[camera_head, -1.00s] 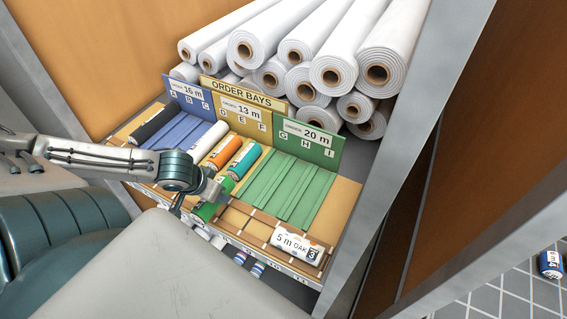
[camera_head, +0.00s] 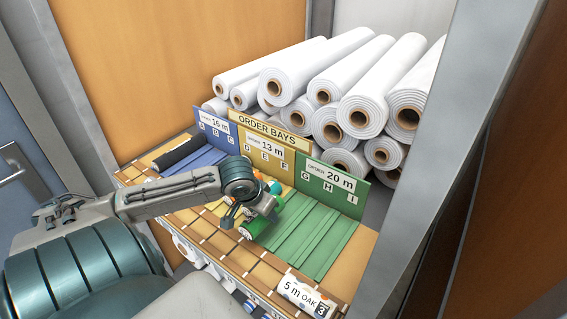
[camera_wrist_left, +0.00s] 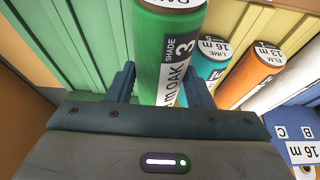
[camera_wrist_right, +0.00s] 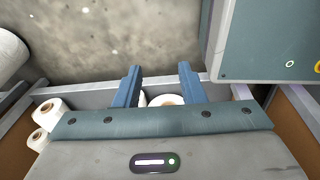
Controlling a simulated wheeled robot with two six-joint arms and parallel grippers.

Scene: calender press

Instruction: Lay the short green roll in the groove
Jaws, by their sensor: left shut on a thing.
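My left gripper (camera_head: 252,212) is shut on the short green roll (camera_head: 263,217). In the left wrist view the green roll (camera_wrist_left: 165,45) lies between the two fingers, with "SHADE 3" and "OAK" on its white label. In the head view the roll is at the left edge of the green bay (camera_head: 312,238), whose grooves are marked G, H and I. These grooves look empty. I cannot tell if the roll touches the bay. My right gripper (camera_wrist_right: 160,85) is open and shows only in its wrist view, with white roll ends (camera_wrist_right: 165,100) beyond its fingers.
The left wrist view shows a teal roll (camera_wrist_left: 208,65) and an orange roll (camera_wrist_left: 250,78) beside the held one. A black roll (camera_head: 182,153) lies in the blue bay. A white "5 m OAK" roll (camera_head: 303,296) lies on the front ledge. Large white rolls (camera_head: 345,100) are stacked behind.

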